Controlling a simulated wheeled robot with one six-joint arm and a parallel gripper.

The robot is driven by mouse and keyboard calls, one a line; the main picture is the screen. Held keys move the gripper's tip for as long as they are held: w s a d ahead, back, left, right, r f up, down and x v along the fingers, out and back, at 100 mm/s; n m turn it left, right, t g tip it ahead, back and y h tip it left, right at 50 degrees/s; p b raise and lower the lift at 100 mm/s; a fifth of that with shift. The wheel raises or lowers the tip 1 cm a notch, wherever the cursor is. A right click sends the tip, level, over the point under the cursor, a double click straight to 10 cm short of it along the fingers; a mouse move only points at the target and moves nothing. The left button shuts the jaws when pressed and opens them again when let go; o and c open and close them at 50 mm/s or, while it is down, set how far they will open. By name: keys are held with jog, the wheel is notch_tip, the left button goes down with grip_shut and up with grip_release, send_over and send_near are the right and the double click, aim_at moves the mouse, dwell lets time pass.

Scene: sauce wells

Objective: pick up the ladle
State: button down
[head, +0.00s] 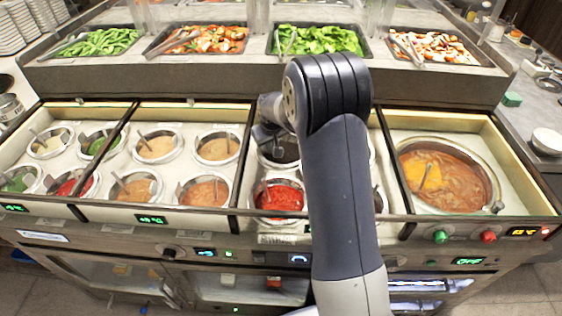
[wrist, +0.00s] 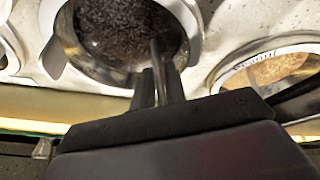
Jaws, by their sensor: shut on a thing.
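My gripper (wrist: 158,82) is shut on the thin metal handle of the ladle (wrist: 155,52) in the wrist view. The handle runs between the two fingers towards a round well of dark, grainy sauce (wrist: 115,28). The ladle's bowl is not visible, so I cannot tell how deep it sits in the sauce. In the head view, the same dark sauce well (head: 284,152) is partly covered by my arm, which also hides most of the gripper and the ladle.
A well of tan sauce (wrist: 275,72) lies to the right in the wrist view. In the head view, a red sauce well (head: 281,197) sits in front of the dark one. A large soup pot (head: 490,190) is at right. Trays of vegetables (head: 318,40) line the raised back shelf.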

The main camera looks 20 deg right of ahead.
notch_tip(320, 180, up, 10)
dwell(0.6)
dwell(0.4)
jog(key=shift+f+b, duration=2.65)
jog(key=shift+f, duration=1.45)
jog(key=shift+r, duration=0.15)
notch_tip(320, 180, up, 9)
jog(key=p, duration=0.7)
